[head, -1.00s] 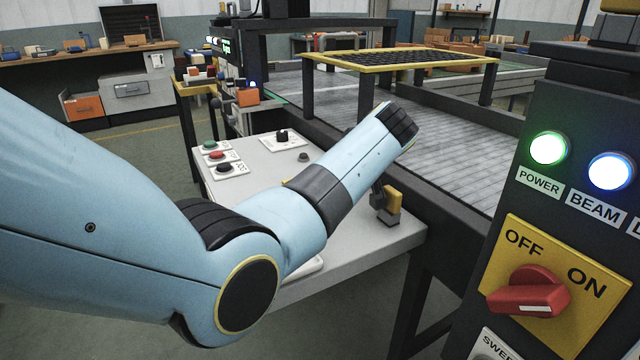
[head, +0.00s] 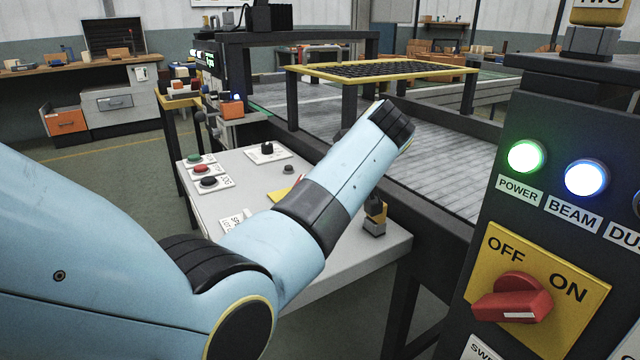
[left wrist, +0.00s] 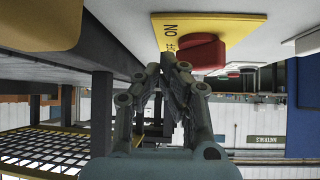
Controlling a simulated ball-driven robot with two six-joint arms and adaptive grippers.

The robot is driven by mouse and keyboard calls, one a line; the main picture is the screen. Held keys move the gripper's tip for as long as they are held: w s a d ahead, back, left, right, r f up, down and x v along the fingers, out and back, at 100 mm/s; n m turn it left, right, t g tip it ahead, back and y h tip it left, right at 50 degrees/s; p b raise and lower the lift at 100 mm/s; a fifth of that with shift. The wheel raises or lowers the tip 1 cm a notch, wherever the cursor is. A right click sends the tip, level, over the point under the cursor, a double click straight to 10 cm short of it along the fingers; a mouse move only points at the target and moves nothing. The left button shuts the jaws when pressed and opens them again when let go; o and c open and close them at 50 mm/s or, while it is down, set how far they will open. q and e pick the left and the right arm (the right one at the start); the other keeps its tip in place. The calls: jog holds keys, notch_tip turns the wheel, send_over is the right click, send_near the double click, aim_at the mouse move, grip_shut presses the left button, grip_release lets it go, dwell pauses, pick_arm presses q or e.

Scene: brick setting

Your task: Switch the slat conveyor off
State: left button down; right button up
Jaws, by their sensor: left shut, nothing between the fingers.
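In the left wrist view a red knob (left wrist: 202,52) sits on a yellow plate (left wrist: 232,32) with upside-down lettering, of which ON reads clearly. In the head view a corner of a yellow plate (head: 281,195) shows on the grey desk (head: 350,262), mostly hidden by my left forearm. My left gripper (left wrist: 174,64) is shut and empty, its fingertips close beside the red knob. I cannot tell whether they touch it. The forearm hides this gripper in the head view. The slat conveyor (head: 440,150) runs behind the desk. My right gripper is not in view.
A dark panel (head: 540,115) stands at the right with lit POWER and BEAM lamps and another red OFF/ON knob (head: 512,298). A yellow-framed grating (head: 385,70) bridges the conveyor.

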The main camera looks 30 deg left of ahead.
pick_arm(q)
jog(key=shift+v, duration=1.9)
jog(key=shift+s+f, duration=0.1)
